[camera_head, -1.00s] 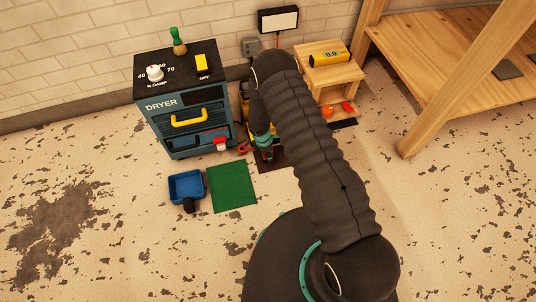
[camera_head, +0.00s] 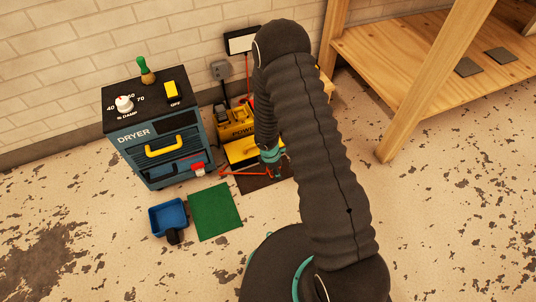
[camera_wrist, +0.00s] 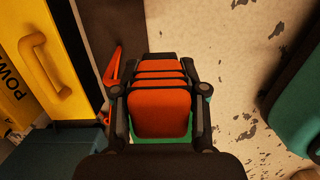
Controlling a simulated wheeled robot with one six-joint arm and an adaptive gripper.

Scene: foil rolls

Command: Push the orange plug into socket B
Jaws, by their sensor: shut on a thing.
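In the wrist view, an orange plug-like block (camera_wrist: 158,110) with dark ridges sits between my fingers. My gripper (camera_wrist: 161,98) is shut on it, with a finger on either side. In the head view, my gripper (camera_head: 275,170) is low over a dark mat (camera_head: 262,186), in front of a yellow power box (camera_head: 238,123). The orange block is too small there to make out clearly. My arm covers part of the power box. I cannot make out any socket marked B.
A dryer cabinet (camera_head: 150,128) stands left of the power box. A green mat (camera_head: 214,211) and blue tray (camera_head: 167,217) lie before it. A wooden shelf (camera_head: 400,75) is at right. The floor at left is clear.

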